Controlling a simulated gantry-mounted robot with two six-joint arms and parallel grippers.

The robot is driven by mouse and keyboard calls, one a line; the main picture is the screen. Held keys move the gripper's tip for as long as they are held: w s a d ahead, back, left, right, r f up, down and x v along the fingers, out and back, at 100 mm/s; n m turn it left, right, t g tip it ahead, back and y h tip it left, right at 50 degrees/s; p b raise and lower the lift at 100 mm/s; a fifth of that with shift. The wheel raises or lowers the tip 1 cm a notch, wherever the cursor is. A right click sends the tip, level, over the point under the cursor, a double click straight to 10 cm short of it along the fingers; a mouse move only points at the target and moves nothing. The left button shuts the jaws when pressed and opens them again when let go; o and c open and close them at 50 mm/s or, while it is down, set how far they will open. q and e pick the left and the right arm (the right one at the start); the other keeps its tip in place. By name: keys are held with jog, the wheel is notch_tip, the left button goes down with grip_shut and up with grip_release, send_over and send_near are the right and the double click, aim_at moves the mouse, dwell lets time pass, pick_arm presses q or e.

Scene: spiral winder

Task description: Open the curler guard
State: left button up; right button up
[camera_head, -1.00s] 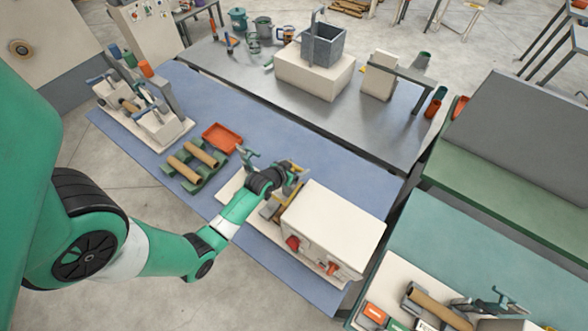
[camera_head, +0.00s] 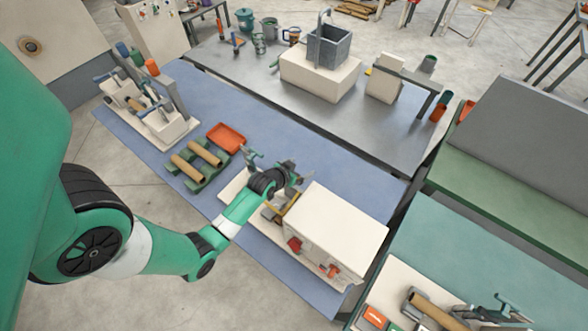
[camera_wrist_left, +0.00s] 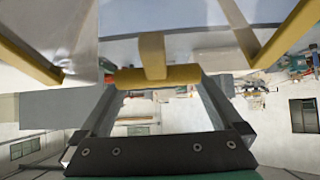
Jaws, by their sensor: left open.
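The curler guard, a clear panel with a yellow frame (camera_head: 288,208), sits on the machine at the left side of its cream housing (camera_head: 335,222). My left gripper (camera_head: 291,179) is right at the guard, and my wrist partly hides it in the head view. In the left wrist view the open fingers (camera_wrist_left: 158,82) point at the guard's yellow bar (camera_wrist_left: 150,76), which lies across at the fingertips. Clear panels with yellow edges (camera_wrist_left: 30,58) show above. I cannot tell whether the fingers touch the bar. My right gripper is out of view.
An orange tray (camera_head: 226,137) and a green rack with brown tubes (camera_head: 198,160) stand left of the machine on the blue mat. Another machine (camera_head: 148,112) stands at the far left. The blue mat (camera_head: 310,155) behind my gripper is clear.

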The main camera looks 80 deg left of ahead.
pick_arm(q)
notch_tip(320, 180, up, 7)
jog(key=p, duration=0.1)
send_over(288, 192)
jog(key=a, duration=0.2)
jog(key=shift+s+a+f, duration=0.15)
jog(key=shift+s+a, duration=0.05)
jog(key=shift+s, duration=0.2)
